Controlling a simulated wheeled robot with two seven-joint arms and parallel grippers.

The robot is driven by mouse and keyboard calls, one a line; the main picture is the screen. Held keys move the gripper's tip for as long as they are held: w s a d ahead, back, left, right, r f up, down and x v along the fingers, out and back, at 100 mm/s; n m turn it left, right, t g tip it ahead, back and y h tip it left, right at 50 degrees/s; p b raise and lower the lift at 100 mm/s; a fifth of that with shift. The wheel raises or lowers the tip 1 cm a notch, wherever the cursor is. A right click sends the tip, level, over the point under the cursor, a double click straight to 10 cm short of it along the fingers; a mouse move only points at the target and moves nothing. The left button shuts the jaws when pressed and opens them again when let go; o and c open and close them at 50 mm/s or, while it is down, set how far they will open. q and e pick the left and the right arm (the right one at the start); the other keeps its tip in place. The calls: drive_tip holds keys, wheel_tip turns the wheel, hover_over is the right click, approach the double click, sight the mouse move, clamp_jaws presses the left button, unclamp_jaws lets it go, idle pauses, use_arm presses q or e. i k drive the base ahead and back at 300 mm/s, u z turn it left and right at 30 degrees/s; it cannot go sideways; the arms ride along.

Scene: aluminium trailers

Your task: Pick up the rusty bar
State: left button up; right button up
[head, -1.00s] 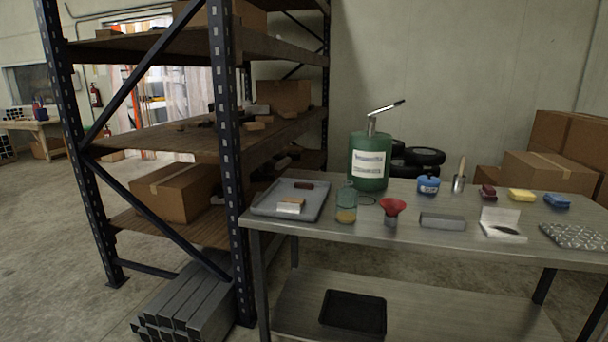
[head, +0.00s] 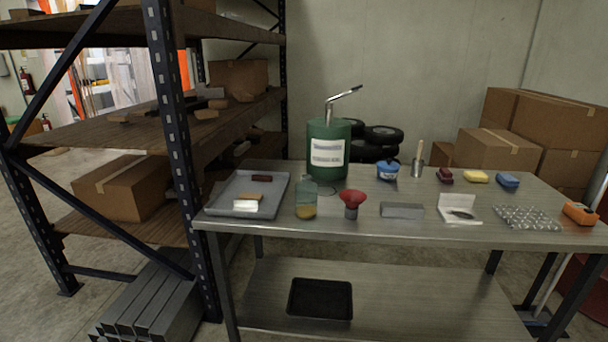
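A small dark reddish-brown bar (head: 262,178) lies in the back part of the grey tray (head: 222,207), at the left end of the metal table. It is the thing that looks most like the rusty bar, though it is too small to make out rust. A white and tan block (head: 245,204) lies in the same tray, nearer the front. A plain grey bar (head: 402,210) lies on the table further right. Neither of my grippers is in view.
The metal table (head: 375,229) also holds a glass jar (head: 306,200), a red funnel (head: 352,200), a green pump drum (head: 329,148) and several small items. A rack post (head: 172,130) stands just left of the tray. Steel beams (head: 150,305) lie on the floor at lower left.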

sight(256, 177)
drive_tip(key=z, duration=0.55)
drive_tip(key=i, duration=1.4)
drive_tip(key=u, duration=0.45)
